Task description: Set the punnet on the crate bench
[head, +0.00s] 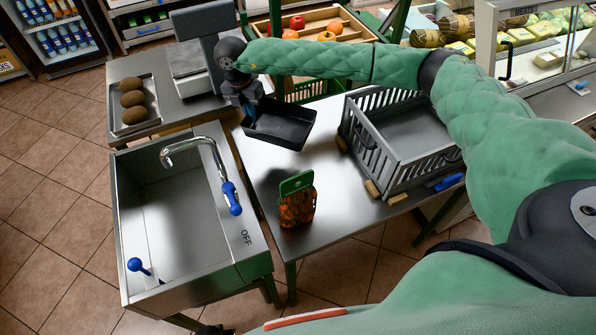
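The punnet (285,125) is an empty black rectangular tray near the centre of the head view. My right gripper (250,105) is at its left rim and appears shut on it; the fingertips are partly hidden. The punnet looks slightly tilted, over the far left part of the steel bench (340,195). I cannot tell whether it touches the bench. A grey slatted crate (385,170) stands on the bench to the right of the punnet. My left gripper is not in view.
A netted bag of orange produce (297,205) with a green top stands at the bench's near left. A sink (130,215) with a tall tap is left. A scale (192,65) and a tray of brown fruit (117,112) stand behind. Bench surface between bag and crate is clear.

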